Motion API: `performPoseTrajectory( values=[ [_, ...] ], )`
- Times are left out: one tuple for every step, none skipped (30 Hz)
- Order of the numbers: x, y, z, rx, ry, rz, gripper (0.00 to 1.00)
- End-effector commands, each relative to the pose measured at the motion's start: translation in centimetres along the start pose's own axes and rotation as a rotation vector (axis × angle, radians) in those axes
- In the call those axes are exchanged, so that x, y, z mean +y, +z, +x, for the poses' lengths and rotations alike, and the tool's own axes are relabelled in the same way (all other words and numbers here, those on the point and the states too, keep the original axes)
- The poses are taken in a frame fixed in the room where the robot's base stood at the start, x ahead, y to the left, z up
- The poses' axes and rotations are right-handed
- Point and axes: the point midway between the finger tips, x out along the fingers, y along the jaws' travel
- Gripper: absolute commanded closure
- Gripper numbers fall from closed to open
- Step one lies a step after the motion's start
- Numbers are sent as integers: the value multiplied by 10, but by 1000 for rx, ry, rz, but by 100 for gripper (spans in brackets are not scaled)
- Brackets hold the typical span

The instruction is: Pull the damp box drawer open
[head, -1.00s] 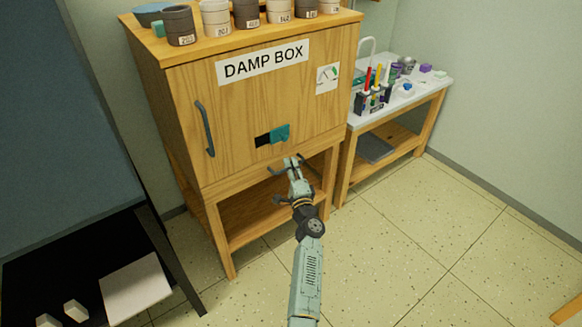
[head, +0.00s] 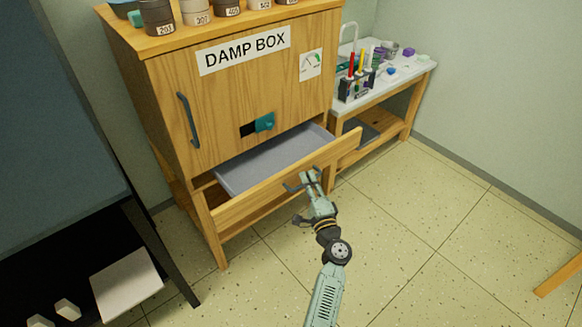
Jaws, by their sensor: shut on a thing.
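The damp box (head: 225,105) is a wooden cabinet with a "DAMP BOX" label and stands left of centre in the head view. Its drawer (head: 262,196) is pulled out below the door, showing an empty-looking grey inside (head: 272,160). A dark handle (head: 294,185) shows on the drawer front. My gripper (head: 307,181) is at the drawer front, shut on the handle; its fingers partly cover it. The cabinet door is closed, with a dark upright handle (head: 188,120) and a teal latch (head: 264,122).
Several labelled jars (head: 196,10) stand on the cabinet top. A white-topped table (head: 398,83) with pens and supplies stands to the right. A black table (head: 75,265) is at the lower left.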

Motion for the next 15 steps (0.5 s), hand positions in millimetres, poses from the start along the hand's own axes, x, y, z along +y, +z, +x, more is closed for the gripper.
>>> performPoseTrajectory(
  values=[
    [0,-6,-14,3,1,1,100],
    [-1,-9,-22,3,2,0,100],
    [-3,-13,-31,3,1,0,100],
    [-4,-15,-37,2,1,2,100],
    [-5,-18,-43,2,1,1,100],
    [-8,-21,-50,1,0,1,100],
    [-8,-23,-55,1,1,2,100],
    [-9,-24,-60,1,1,2,100],
    [-11,-27,-65,0,1,1,100],
    [-12,-28,-69,0,0,1,100],
    [-12,-30,-72,0,1,1,100],
    [-13,-31,-75,-1,1,2,100],
    [-14,-32,-78,-1,1,2,100],
    [-15,-33,-80,-1,0,2,100],
    [-15,-34,-82,-1,0,2,100]
  ],
)
